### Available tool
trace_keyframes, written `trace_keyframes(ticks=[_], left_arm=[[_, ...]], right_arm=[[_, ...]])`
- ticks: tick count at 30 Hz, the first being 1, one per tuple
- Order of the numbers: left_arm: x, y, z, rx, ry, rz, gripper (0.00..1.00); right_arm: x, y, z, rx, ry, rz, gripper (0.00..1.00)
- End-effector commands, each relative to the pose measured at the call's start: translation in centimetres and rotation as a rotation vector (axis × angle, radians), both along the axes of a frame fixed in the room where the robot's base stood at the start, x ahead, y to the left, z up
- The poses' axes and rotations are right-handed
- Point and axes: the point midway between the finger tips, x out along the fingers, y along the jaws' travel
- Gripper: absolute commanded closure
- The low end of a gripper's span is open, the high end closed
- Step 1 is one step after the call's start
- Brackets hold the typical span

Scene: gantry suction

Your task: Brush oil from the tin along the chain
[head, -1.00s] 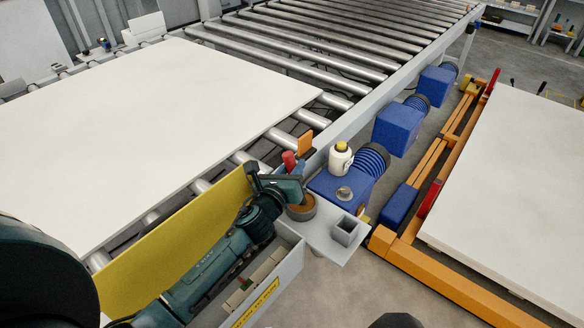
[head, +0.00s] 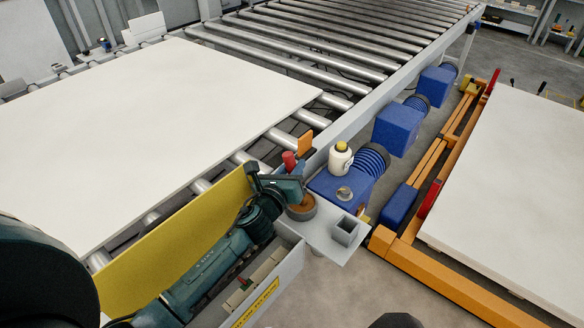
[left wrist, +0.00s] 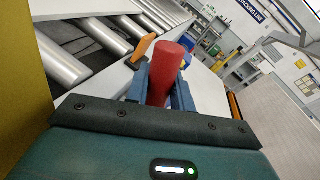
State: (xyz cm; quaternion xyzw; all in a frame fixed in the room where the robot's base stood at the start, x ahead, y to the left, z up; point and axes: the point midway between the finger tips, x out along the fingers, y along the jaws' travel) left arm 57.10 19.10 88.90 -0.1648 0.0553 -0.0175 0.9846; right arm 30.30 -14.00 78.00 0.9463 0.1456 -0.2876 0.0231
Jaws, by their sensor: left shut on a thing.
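My left gripper (head: 290,183) is shut on a red-handled brush (head: 289,160). In the left wrist view the red handle (left wrist: 166,72) stands between the two blue fingers (left wrist: 160,92). In the head view the gripper is over a round grey tin (head: 303,212) with brown contents, on a small grey shelf (head: 322,240). The brush's lower end is hidden by the gripper and tin, so I cannot tell whether it touches the oil. I cannot make out the chain; a yellow panel (head: 170,245) stands beside my left arm. My right gripper is not in view.
A square grey holder (head: 347,231) stands on the shelf beside the tin. A white bottle with a yellow cap (head: 340,160) is behind it, near blue motors (head: 397,128). A large white board (head: 140,110) lies on the rollers. An orange frame (head: 430,262) stands at right.

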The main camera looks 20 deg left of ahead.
Motion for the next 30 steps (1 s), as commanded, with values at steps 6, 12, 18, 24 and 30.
trace_keyframes(ticks=[6,12,18,24,30], left_arm=[[-0.1,0.0,0.2,0.001,0.008,0.0,0.99],[-0.1,0.0,2.1,0.002,0.006,0.001,0.99],[-0.1,0.0,3.8,0.002,0.003,0.001,0.99],[0.0,0.0,5.5,0.002,0.003,0.0,0.99],[0.0,0.0,6.8,0.0,0.002,0.0,0.99]], right_arm=[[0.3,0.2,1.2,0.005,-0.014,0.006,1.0],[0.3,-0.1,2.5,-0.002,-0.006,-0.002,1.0],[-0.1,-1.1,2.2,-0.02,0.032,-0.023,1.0],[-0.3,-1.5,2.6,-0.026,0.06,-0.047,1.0],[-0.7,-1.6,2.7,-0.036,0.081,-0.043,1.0]])
